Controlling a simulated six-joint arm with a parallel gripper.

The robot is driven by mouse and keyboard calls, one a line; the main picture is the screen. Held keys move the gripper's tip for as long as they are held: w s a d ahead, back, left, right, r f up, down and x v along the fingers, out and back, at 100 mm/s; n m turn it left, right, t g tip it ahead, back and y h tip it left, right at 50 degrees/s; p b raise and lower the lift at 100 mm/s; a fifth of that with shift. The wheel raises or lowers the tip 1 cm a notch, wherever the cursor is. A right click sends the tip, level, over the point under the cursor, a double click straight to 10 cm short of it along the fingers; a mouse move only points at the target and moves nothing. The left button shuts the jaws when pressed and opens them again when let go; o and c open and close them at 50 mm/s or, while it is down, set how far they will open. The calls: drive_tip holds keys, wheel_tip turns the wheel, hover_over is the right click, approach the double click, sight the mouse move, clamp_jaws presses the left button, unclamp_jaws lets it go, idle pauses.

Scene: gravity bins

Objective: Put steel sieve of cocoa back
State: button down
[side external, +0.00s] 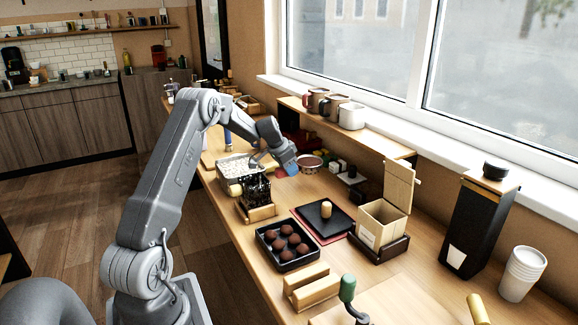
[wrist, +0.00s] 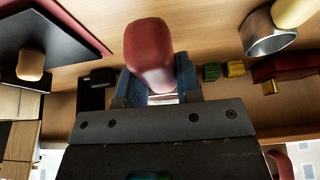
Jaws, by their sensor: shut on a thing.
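My gripper (side external: 291,168) is low over the middle of the counter, shut on a red handle (wrist: 149,50) that fills the gap between the fingers in the wrist view. In the side external view, the steel sieve (side external: 308,162), a shallow round bowl with a pale rim and dark brown cocoa inside, is right at my fingertips. The red handle appears to belong to it. The bowl is hidden in the wrist view behind my gripper. I cannot tell whether the sieve touches the counter.
A pale-filled tray (side external: 238,169) stands left. Small green (wrist: 211,71) and yellow (wrist: 235,68) blocks are close by. A black slab with a wooden knob (side external: 325,210), a black tray of brown balls (side external: 272,261) and a wooden box (side external: 383,222) stand nearer. Mugs (side external: 351,116) line the shelf behind.

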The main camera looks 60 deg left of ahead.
sight(293, 190)
drive_tip(key=shift+f, duration=2.4)
drive_tip(key=shift+f, duration=0.65)
drive_tip(key=c, duration=0.7)
unclamp_jaws()
drive_tip(key=shift+c, duration=0.2)
drive_tip(key=v, duration=1.3)
drive_tip(key=shift+s+r, duration=0.2)
drive_tip(key=shift+r, duration=0.15)
